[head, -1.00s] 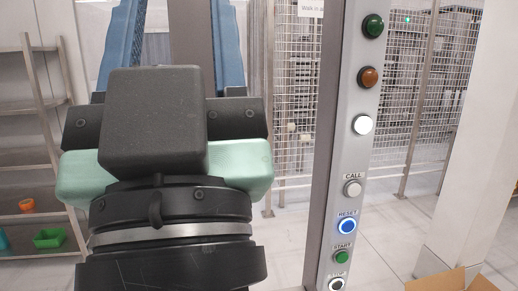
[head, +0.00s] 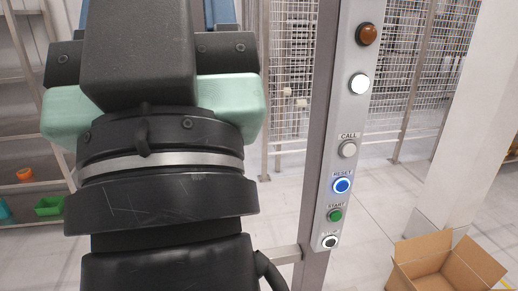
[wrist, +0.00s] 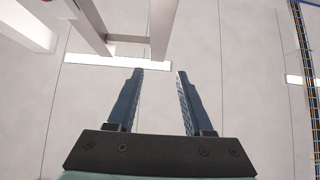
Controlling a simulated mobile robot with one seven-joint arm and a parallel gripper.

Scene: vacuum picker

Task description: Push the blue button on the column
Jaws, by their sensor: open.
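The blue button (head: 342,185) is round with a white rim and sits under the RESET label on the grey column (head: 325,120). It is between the white CALL button (head: 348,149) above and the green START button (head: 335,215) below. My gripper is at the left of the head view, its body hiding most of its fingers there. In the wrist view my gripper (wrist: 160,72) is open and empty, two blue fingers apart above the pale floor. It is to the left of the button in the head view and not touching it. The blue button is not visible in the wrist view.
An orange-brown light (head: 367,34) and a white light (head: 359,84) are higher on the column. An open cardboard box (head: 446,265) stands at the lower right. A shelf with a green bin (head: 49,206) is at the left. A mesh fence (head: 290,90) stands behind.

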